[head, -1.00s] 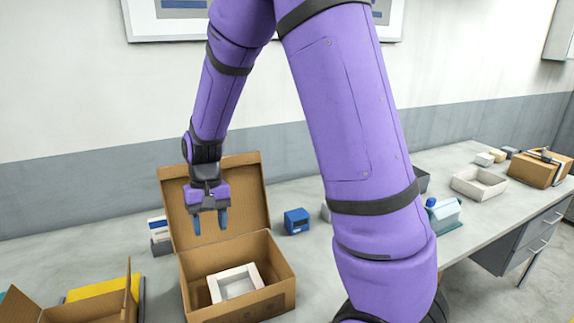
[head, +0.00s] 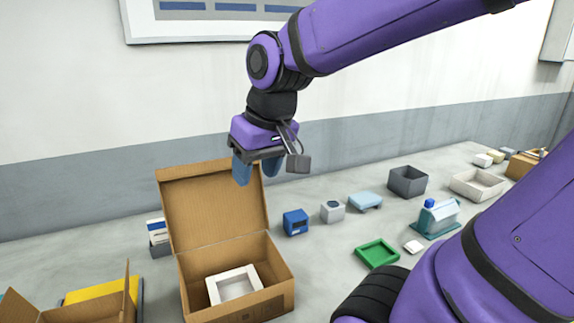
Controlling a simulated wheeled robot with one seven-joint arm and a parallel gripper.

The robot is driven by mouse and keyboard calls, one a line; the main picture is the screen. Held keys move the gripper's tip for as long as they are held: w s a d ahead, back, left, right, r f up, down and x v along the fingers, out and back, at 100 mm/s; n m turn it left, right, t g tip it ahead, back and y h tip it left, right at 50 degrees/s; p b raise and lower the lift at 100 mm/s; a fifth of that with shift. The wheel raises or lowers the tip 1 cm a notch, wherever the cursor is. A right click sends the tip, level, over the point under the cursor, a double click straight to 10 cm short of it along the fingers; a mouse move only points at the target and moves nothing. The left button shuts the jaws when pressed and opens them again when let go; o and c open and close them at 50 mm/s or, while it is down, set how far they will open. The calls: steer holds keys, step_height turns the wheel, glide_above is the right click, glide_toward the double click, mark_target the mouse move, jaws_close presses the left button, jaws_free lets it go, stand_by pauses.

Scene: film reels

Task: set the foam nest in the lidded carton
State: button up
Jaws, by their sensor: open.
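The white foam nest (head: 211,288), a square frame with a recess, lies inside the lidded carton (head: 268,303). The carton is brown cardboard on the bench, with its lid (head: 212,203) raised and leaning back. The nest appears to sit low in the carton, though its underside is hidden by the front wall. My gripper (head: 256,172), with blue fingers, is open and empty. It is in the air near the top right corner of the lid, apart from the nest.
Right of the carton are a blue box (head: 296,222), a small grey block (head: 332,212), a green tray (head: 377,253) and a dark grey bin (head: 408,181). Another open carton (head: 90,313) and a yellow item (head: 102,290) are at lower left. Bare bench lies between.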

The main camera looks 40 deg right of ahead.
steer(key=s+d+r+t, duration=0.1)
steer(key=s+r, duration=0.1)
steer(key=s, duration=0.4)
steer(key=shift+s+r+t+h, duration=0.15)
steer(key=shift+s+t+h, duration=0.15)
steer(key=shift+t+h, duration=0.1)
